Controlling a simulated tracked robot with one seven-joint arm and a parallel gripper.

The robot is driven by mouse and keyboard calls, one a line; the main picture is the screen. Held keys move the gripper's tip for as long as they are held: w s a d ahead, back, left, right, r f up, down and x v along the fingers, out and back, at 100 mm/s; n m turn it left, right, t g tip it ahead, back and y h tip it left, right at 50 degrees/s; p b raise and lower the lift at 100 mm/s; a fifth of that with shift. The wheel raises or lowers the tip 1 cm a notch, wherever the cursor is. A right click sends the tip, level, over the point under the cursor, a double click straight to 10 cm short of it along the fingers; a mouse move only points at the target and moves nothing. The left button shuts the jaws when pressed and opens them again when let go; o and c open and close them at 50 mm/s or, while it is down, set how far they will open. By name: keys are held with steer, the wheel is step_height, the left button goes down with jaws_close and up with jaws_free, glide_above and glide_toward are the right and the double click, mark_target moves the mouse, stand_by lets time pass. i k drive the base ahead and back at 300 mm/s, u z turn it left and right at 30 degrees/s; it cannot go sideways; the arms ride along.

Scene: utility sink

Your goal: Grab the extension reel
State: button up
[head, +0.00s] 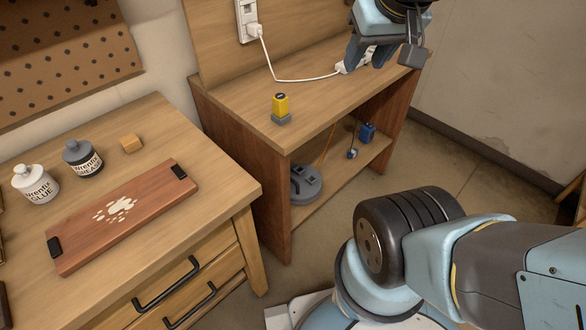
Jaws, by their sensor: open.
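A grey, round, flat thing (305,182) with dark blocks on top lies on the lower shelf of the wooden bench and looks like the extension reel. The bench's side panel hides part of its left side. My gripper (383,56) is at the top right of the head view, above the bench top's right end, fingers apart and nothing seen between them. It is well above and to the right of the reel. A white power strip (345,67) on the bench top is partly hidden behind my gripper.
A white cord runs from the power strip to a wall socket (246,20). A yellow and grey thing (281,107) stands on the bench top (235,95). Small blue things (366,132) sit on the lower shelf. A drawer table with two bottles and a board (120,220) stands left.

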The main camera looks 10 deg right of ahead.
mark_target(306, 181)
steer(key=u, duration=0.05)
steer(key=k, duration=1)
steer(key=z, duration=0.05)
